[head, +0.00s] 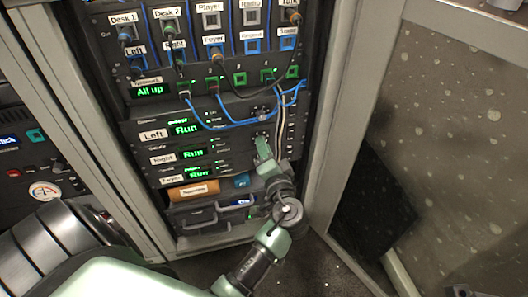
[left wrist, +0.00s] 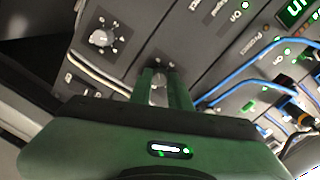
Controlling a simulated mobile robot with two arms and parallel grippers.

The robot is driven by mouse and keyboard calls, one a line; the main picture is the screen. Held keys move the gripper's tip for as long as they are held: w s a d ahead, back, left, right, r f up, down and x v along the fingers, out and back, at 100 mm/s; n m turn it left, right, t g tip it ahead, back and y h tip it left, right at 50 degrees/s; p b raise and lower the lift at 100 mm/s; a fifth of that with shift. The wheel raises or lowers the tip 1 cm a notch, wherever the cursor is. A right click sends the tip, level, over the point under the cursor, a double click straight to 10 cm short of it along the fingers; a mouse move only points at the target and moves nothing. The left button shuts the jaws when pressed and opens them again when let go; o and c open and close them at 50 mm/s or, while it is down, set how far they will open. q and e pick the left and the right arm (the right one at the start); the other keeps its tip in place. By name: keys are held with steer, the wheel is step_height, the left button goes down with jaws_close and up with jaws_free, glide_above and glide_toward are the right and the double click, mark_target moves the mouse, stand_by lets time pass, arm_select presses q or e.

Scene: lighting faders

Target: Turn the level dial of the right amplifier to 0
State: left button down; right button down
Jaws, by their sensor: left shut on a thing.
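The right amplifier (head: 218,153) is the middle one of three stacked amplifiers in the rack. Its green display reads "Run". My left gripper (head: 262,146) is at the right end of this unit, closed around its level dial. In the left wrist view the two green fingers (left wrist: 159,86) hold the small pale dial (left wrist: 157,96) between them. The fingers cover most of the dial and its scale, so I cannot read its setting. My right gripper is not in view.
The left amplifier's dial (head: 262,114) is just above; a free dial (left wrist: 102,38) also shows in the left wrist view. Blue cables (head: 235,122) and white cables (head: 279,125) hang close by. The foyer amplifier (head: 183,177) is below. A cabinet frame (head: 335,110) stands right of the rack.

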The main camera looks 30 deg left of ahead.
arm_select(q)
steer(key=shift+n+b, duration=0.3)
steer(key=shift+n, duration=0.1)
steer(key=shift+r, duration=0.1)
steer(key=c, duration=1.3)
jaws_free()
